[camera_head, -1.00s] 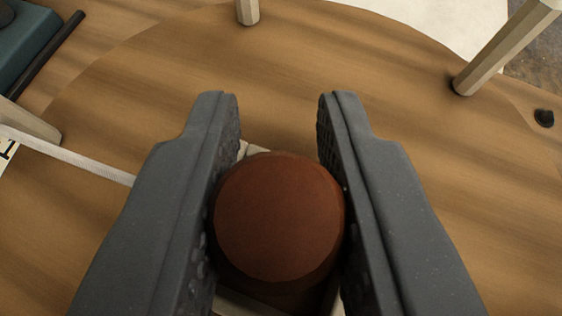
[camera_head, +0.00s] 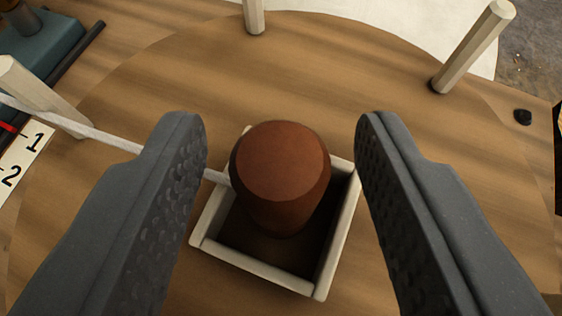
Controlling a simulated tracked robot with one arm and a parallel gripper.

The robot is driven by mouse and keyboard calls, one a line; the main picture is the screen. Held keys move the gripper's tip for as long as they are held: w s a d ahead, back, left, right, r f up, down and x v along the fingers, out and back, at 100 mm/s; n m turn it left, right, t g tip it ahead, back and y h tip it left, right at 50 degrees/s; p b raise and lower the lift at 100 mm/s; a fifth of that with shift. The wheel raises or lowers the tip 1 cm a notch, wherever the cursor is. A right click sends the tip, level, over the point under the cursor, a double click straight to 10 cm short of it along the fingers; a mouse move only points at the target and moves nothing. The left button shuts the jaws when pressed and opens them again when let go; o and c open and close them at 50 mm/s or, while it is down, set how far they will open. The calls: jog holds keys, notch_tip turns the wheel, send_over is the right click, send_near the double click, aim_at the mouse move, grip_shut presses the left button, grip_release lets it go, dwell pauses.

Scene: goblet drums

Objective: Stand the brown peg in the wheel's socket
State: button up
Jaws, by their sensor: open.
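The brown peg (camera_head: 282,165) stands upright, or nearly so, inside a square white-walled socket (camera_head: 262,273) on the round wooden wheel (camera_head: 300,70). It sits toward the back of the socket, with bare dark floor showing in front of it. My gripper (camera_head: 280,135) is open, one finger on each side of the peg, with a clear gap on both sides. Neither finger touches the peg. The peg's foot is partly hidden by its own body.
Pale posts rise from the wheel at the back (camera_head: 254,15), right (camera_head: 473,48) and left (camera_head: 40,95). A thin white rod (camera_head: 110,138) runs from the left to the socket. A numbered card (camera_head: 22,160) lies at left, a teal block (camera_head: 45,45) at upper left.

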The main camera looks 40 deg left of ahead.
jog(key=p+v, duration=0.2)
jog(key=v, duration=0.7)
jog(key=shift+s+d+r, duration=0.15)
jog(key=shift+s, duration=0.15)
jog(key=w+d+r+m+t+h, duration=0.2)
jog(key=d+r, duration=0.7)
jog(key=r, duration=0.2)
jog(key=w+d+r+m+t+h, duration=0.2)
jog(key=w+d+r, duration=0.1)
jog(key=d+r, duration=0.65)
jog(key=s+d+r+m+h, duration=0.1)
jog(key=s+d+r, duration=0.4)
jog(key=d+r, duration=0.2)
jog(key=s+d+r+m+t+h, duration=0.1)
jog(key=s+d+r, duration=0.5)
jog(key=r, duration=0.6)
jog(key=shift+s+d+r+m+t+h, duration=0.15)
jog(key=shift+s+d+m+t+h, duration=0.2)
jog(key=shift+m+h, duration=0.2)
